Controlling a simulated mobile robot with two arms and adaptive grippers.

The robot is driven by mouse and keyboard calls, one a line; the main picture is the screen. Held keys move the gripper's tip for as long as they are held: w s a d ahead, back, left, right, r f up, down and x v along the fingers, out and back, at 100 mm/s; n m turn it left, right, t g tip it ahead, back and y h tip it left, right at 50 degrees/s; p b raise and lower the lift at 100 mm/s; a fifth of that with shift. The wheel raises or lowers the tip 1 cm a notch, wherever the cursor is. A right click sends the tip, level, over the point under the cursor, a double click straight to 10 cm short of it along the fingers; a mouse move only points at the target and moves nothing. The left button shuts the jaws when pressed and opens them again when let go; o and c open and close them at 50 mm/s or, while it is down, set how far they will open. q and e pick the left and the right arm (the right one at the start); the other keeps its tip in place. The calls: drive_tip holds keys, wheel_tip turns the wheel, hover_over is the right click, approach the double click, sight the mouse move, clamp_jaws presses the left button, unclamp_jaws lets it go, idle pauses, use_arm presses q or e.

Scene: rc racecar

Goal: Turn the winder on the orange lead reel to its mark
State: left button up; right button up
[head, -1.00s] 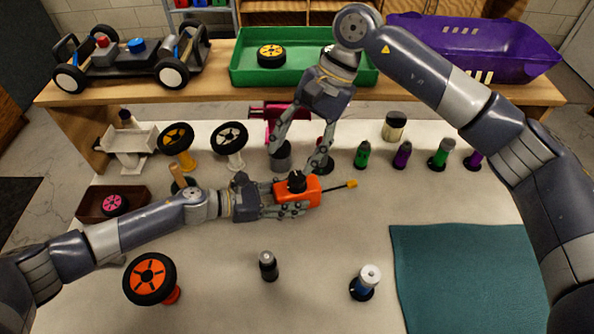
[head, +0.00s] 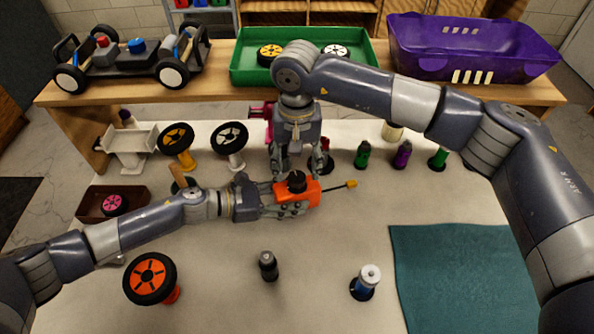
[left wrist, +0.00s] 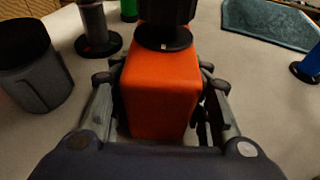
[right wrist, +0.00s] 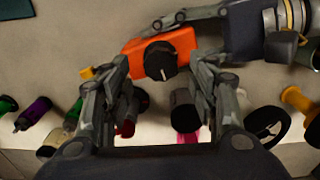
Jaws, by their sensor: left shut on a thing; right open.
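The orange lead reel (head: 311,193) is a small orange block with a black winder (head: 296,182) on top and a lead with a yellow tip (head: 351,184) at its right. My left gripper (head: 290,199) is shut on the reel's body; the left wrist view shows the orange body (left wrist: 160,92) between its fingers. My right gripper (head: 299,168) is open, just behind the reel. In the right wrist view the black winder (right wrist: 160,61) lies beyond and between the open fingertips, apart from them, with a pale line on its top. I cannot make out a mark on the reel.
A grey cylinder (right wrist: 185,110) and a red-based item (right wrist: 127,128) stand close to my right gripper. Green (head: 362,155) and purple (head: 401,154) bottles stand right of it.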

sight(297, 181)
drive_tip(key=shift+f, duration=1.45)
drive_tip(key=shift+c, duration=0.6)
drive_tip(key=c, duration=1)
drive_tip(key=shift+o, duration=0.2)
drive_tip(key=shift+m, duration=0.3)
